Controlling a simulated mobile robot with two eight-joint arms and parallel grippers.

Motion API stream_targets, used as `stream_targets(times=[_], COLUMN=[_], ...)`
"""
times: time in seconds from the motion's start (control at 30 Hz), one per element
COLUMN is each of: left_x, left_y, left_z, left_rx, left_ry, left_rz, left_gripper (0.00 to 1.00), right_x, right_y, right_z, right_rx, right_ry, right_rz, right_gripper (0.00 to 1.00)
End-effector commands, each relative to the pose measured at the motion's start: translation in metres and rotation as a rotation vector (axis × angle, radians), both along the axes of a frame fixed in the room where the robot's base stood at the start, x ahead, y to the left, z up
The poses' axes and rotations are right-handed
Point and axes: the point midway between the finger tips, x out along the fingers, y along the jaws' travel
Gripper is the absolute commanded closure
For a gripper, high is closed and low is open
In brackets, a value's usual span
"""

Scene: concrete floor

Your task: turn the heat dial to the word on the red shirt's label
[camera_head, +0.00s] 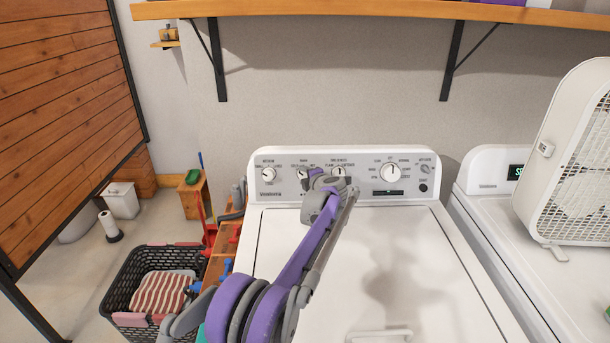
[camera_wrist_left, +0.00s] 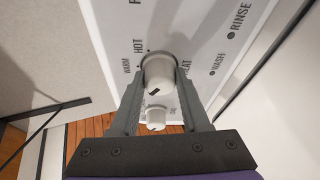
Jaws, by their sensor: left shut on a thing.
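A white washing machine (camera_head: 300,225) has a grey control panel with several white dials. Words HOT and WARM and a partly hidden word ending in EAT surround this dial. A red-and-white striped cloth (camera_head: 160,292) lies in the laundry basket; no label is readable on it, and I cannot tell whether it is the red shirt.
A black basket (camera_head: 122,290) stands on the floor at left beside a wooden bench with tools. Another white machine (camera_head: 490,215) carries a white box fan (camera_head: 575,150) at right. A wooden shelf (camera_head: 380,13) runs above. A second dial (camera_wrist_left: 156,117) shows below the held one.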

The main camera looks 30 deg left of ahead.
Motion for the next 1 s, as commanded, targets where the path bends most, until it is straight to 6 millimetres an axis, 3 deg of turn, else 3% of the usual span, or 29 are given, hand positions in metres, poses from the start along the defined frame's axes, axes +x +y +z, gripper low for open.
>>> stream_targets(times=[0.77, 0.8, 0.97, 1.0], left_x=[-0.0001, -0.0001, -0.0001, -0.0001], left_y=[0.0006, 0.0006, 0.0004, 0.0004], left_z=[0.0002, 0.0002, 0.0001, 0.0002], left_rx=[-0.092, -0.092, -0.091, -0.090], left_ry=[-0.056, -0.056, -0.055, -0.056], left_rz=[0.035, 0.035, 0.034, 0.034], left_gripper=[1.00, 0.52, 0.24, 0.24], right_x=[0.0009, 0.0009, 0.0010, 0.0010], right_y=[0.0000, 0.0000, 0.0000, 0.0000], right_z=[0.0045, 0.0045, 0.0045, 0.0045], right_rx=[0.000, 0.000, 0.000, 0.000], right_ry=[-0.002, -0.002, -0.002, -0.002], right_rz=[0.000, 0.000, 0.000, 0.000], right_gripper=[0.25, 0.25, 0.25, 0.25])
